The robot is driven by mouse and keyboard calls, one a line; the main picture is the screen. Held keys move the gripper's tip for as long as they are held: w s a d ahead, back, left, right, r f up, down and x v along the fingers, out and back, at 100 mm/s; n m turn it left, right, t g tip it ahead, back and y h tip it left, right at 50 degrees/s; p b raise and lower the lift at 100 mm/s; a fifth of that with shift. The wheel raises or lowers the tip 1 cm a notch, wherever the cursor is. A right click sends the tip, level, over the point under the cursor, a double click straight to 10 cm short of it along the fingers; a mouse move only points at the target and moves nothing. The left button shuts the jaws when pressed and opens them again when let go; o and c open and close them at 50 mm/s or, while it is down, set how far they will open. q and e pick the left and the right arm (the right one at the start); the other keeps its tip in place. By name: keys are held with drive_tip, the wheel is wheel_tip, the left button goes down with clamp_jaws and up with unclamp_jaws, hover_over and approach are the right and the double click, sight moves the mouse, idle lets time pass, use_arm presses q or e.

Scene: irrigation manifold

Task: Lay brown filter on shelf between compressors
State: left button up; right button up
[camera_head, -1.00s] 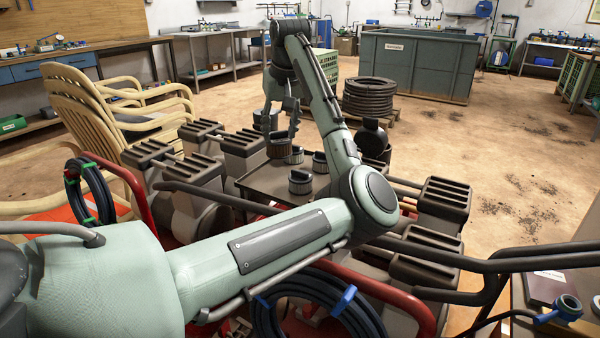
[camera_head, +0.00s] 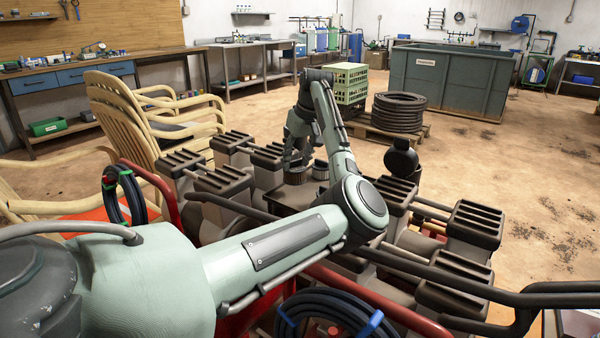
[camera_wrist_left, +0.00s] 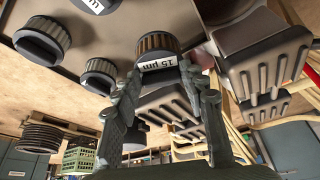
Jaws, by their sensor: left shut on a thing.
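The brown filter (camera_head: 295,177), with a pleated brown side and dark cap, is held in my left gripper (camera_head: 298,160) at the far left part of the dark shelf (camera_head: 287,201). In the left wrist view, the filter (camera_wrist_left: 157,46) shows a white "15 µm" label, and the gripper (camera_wrist_left: 163,70) has a fingertip on each side of it. It appears low over or on the shelf (camera_wrist_left: 118,28); contact is unclear. Ribbed grey compressors (camera_head: 222,181) flank the shelf, and one compressor (camera_wrist_left: 262,62) shows close beside the filter. My right gripper is out of view.
My left arm hides much of the shelf. Dark rails (camera_head: 440,262), blue hose coils (camera_head: 335,310) and stacked chairs (camera_head: 125,120) surround it.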

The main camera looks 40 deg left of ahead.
sight(300, 169)
use_arm(q)
drive_tip(key=shift+w+d+f, duration=0.15)
drive_tip(key=shift+w+f, duration=0.2)
drive_tip(key=shift+f, duration=0.05)
wheel_tip(300, 169, down, 3)
drive_tip(key=shift+f, duration=0.3)
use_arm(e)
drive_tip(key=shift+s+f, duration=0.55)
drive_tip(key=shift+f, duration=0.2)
use_arm(q)
drive_tip(key=shift+f, duration=0.1)
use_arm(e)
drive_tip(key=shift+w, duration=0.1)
use_arm(q)
drive_tip(key=o, duration=1.2)
drive_tip(key=shift+c, duration=0.2)
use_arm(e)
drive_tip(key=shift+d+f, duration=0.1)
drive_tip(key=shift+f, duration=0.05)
